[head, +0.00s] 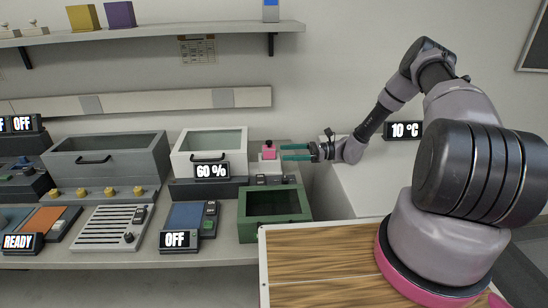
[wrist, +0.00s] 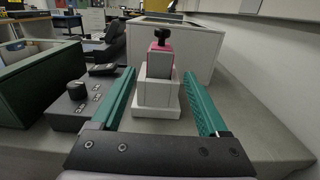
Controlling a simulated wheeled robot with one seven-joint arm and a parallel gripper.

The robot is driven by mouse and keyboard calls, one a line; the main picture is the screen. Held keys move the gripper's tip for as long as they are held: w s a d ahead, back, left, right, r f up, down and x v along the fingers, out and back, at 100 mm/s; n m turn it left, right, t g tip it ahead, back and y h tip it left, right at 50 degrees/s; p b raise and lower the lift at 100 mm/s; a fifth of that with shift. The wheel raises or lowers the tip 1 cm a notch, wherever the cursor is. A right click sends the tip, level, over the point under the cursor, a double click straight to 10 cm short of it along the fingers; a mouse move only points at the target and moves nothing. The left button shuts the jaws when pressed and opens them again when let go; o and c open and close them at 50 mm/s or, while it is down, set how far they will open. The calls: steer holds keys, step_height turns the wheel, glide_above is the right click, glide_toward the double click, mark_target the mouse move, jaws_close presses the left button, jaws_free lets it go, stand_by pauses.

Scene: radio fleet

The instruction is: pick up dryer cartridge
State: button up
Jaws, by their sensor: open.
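The dryer cartridge, a pink block with a black knob on top, stands upright in a white stepped holder; I take this pink piece (head: 269,149) to be it. It also shows in the wrist view (wrist: 160,60), with the white holder (wrist: 157,96) below it. My gripper (head: 283,152) is open, with its two teal fingers reaching level toward the cartridge from the right in the head view. In the wrist view the fingers (wrist: 160,73) lie left and right of the holder and cartridge, apart from them. Nothing is between the fingertips that they grip.
A white bin (head: 182,152) with a "60 %" display stands left of the holder. A dark control box with a knob (wrist: 77,91) sits close to the left finger. An open green bin (head: 246,228) is in front. A wall runs along the right in the wrist view.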

mark_target(261, 157)
steer(key=a, duration=1)
steer(key=shift+a, duration=0.2)
steer(key=shift+c, duration=0.3)
jaws_close()
